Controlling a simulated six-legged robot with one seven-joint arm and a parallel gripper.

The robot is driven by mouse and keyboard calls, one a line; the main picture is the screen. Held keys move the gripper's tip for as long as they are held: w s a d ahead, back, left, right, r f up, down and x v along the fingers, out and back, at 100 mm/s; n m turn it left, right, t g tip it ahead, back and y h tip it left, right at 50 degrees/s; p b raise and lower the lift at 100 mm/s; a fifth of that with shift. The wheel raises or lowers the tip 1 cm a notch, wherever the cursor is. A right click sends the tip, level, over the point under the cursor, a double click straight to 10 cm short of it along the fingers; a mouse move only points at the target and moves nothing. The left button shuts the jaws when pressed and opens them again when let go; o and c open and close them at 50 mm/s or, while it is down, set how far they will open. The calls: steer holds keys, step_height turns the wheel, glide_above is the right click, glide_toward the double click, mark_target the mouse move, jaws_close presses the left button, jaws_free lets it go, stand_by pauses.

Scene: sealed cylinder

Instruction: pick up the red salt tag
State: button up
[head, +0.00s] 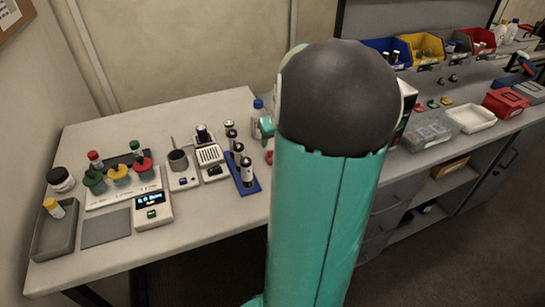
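I cannot pick out the red salt tag for certain. A small flat red piece (419,107) lies on the right counter, beside similar small coloured pieces. Another red bit (269,157) shows at the left edge of my arm, mostly hidden by it. A red round top (143,164) sits among green and yellow ones on the white rack at left; these look like parts of the rack's set. My teal arm with its dark rounded joint fills the middle of the view. My gripper does not show clearly; the arm hides that area.
The left table (235,103) holds a grey tray (40,240), a small device with a lit display (152,205) and a blue battery holder (250,186). The right counter carries coloured bins, a white tray (471,119) and a red box (507,104). Dark floor lies in front.

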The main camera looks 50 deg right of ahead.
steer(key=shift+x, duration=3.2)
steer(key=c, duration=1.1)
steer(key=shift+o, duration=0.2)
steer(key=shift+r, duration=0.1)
